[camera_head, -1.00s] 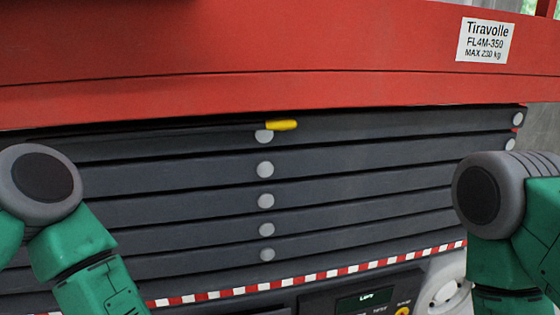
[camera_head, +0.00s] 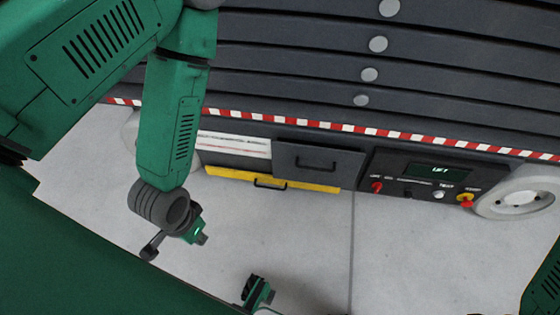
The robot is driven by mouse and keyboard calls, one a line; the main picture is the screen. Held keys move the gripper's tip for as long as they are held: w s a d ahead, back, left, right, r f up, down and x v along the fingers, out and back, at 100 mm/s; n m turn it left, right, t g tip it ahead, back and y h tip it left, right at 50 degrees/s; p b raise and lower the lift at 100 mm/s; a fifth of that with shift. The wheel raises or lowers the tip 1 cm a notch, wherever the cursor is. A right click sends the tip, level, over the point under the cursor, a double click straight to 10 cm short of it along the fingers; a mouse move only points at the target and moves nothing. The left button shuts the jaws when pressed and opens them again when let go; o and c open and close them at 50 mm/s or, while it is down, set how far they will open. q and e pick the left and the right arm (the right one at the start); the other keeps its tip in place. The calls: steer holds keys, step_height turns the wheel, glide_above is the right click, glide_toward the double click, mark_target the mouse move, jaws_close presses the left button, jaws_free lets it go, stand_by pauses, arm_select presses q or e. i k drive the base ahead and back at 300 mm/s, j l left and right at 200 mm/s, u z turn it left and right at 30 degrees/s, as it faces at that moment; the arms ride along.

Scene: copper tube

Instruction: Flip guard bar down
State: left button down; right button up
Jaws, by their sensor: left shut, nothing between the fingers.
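A yellow bar (camera_head: 315,187) with a black handle (camera_head: 270,184) runs along the lower edge of the lift's base. I cannot tell whether it is the guard bar, and its right part passes under a grey drawer-like panel. My left arm reaches down from the upper left. My left gripper (camera_head: 151,248) is below its grey wrist joint, small in view. It looks shut and empty, to the lower left of the yellow bar and apart from it. My right gripper is not clearly in view; only a green part of that arm shows at the right edge.
The lift has dark stacked beams, a red and white strip (camera_head: 330,125), a control panel (camera_head: 430,178) with knobs, and a pale wheel (camera_head: 515,193). A grey panel (camera_head: 318,163) has a handle. The pale floor (camera_head: 310,240) is open in front. A green and black part shows bottom centre, unclear.

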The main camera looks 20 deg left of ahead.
mark_target(240, 174)
steer(key=i+j, duration=0.2)
steer(key=j, duration=0.15)
steer(key=i+j, duration=0.4)
steer(key=j, duration=0.25)
